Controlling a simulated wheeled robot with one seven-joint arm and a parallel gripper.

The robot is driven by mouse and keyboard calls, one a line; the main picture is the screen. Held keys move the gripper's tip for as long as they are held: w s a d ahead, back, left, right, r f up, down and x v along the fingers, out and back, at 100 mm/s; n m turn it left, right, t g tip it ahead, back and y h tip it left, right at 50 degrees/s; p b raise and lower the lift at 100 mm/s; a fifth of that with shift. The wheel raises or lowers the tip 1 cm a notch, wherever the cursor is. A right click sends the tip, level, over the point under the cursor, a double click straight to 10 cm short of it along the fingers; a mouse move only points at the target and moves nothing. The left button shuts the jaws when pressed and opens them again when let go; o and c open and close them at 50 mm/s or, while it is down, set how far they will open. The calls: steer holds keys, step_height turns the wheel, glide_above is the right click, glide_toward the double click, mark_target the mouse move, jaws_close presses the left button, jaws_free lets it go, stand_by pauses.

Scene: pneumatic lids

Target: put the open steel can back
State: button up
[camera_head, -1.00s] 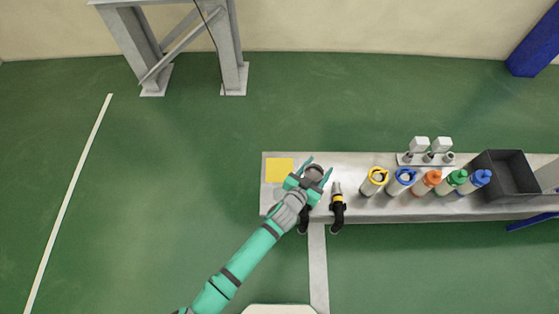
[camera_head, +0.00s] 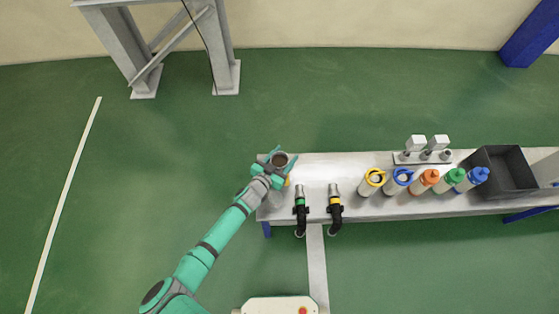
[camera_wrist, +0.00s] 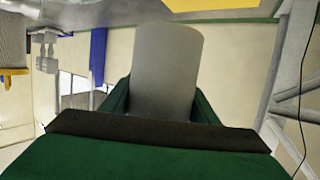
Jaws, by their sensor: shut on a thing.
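My gripper (camera_head: 272,165) is shut on a grey steel can (camera_head: 280,158) at the left end of the bench. The can's dark open mouth faces up toward the head camera. In the wrist view, the can (camera_wrist: 167,72) stands between my green fingers, its grey side filling the middle. A yellow square (camera_head: 288,181) on the bench is mostly hidden under my gripper and the can in the head view; its edge (camera_wrist: 199,5) shows at the top of the wrist view. The can appears raised above the bench; its exact height is unclear.
Two black-hosed fittings, one green-banded (camera_head: 300,196) and one yellow-banded (camera_head: 335,196), stand right of my gripper. Farther right are a yellow-ringed can (camera_head: 370,184), a blue-ringed can (camera_head: 395,184), several capped bottles, a white-topped fixture (camera_head: 424,157) and a dark bin (camera_head: 507,178). Bare bench (camera_head: 325,166) lies between.

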mark_target(278, 163)
steer(key=a+f, duration=0.1)
steer(key=w+a+f, duration=0.1)
steer(key=shift+f, duration=1.85)
steer(key=o, duration=1.2)
steer(key=shift+f, duration=0.1)
steer(key=shift+s+a+r, duration=0.3)
steer(key=shift+s+a, duration=0.1)
steer(key=shift+s, duration=0.05)
steer(key=v, duration=1)
steer(key=shift+s+a+r, duration=0.1)
steer(key=shift+s+r, duration=0.05)
steer(key=shift+s, duration=0.2)
